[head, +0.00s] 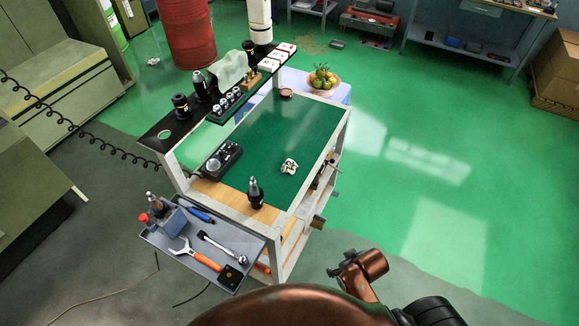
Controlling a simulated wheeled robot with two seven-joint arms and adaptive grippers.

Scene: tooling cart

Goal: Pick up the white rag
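A larger pale, greenish-white cloth (229,70) is draped on the cart's raised black shelf. I cannot make out either gripper. Copper-coloured and black parts of my own body show at the bottom of the view, in front of the cart and apart from the rag.
A black tool holder (255,193) stands near the rag at the cart's front edge. The control box (222,157) is to its left. A grey side tray (240,240) holds hand tools. Green floor at right is open.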

